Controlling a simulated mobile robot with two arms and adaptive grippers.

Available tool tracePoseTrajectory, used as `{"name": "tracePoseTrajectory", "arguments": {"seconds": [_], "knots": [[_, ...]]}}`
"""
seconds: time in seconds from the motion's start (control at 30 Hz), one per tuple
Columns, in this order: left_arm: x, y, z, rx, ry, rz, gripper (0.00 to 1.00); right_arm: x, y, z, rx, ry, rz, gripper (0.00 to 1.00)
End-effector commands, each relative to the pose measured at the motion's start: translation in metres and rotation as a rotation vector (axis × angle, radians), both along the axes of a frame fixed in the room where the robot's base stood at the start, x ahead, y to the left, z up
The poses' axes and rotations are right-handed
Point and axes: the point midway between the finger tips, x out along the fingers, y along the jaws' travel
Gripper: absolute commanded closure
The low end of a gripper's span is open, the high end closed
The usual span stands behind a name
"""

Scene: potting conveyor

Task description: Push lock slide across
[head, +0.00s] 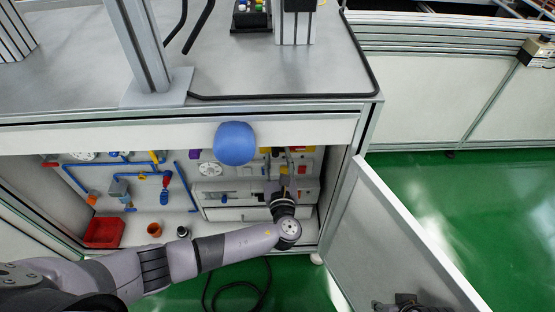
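My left arm reaches from the lower left into the open cabinet under the table. Its dark gripper (285,182) is at the right part of the cabinet's back panel, in front of small grey, red and yellow fittings. The fingers are small and dark there, so I cannot tell whether they are open or shut. The lock slide cannot be made out clearly; the grey fittings (302,170) beside the gripper are partly hidden by it. A dark part (402,303) at the bottom edge, before the door, looks like my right gripper, mostly cut off.
The cabinet door (395,225) stands open on the right. A blue ball-like object (235,143) is at the cabinet's top edge. A black cable (240,290) lies on the green floor.

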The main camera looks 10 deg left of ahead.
Motion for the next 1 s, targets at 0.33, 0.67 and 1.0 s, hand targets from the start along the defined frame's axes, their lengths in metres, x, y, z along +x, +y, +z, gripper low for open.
{"name": "tracePoseTrajectory", "arguments": {"seconds": [0.33,0.67,1.0], "knots": [[-0.01,-0.003,-0.001,0.0,0.001,0.001,0.62,0.002,0.0,0.001,-0.001,-0.005,0.003,0.67],[-0.074,-0.024,-0.002,-0.002,0.005,0.0,0.62,0.001,0.0,0.0,-0.001,-0.003,0.002,0.67],[-0.113,-0.036,-0.001,0.001,0.001,0.0,0.62,0.001,0.0,0.0,0.0,-0.002,0.001,0.67]]}}
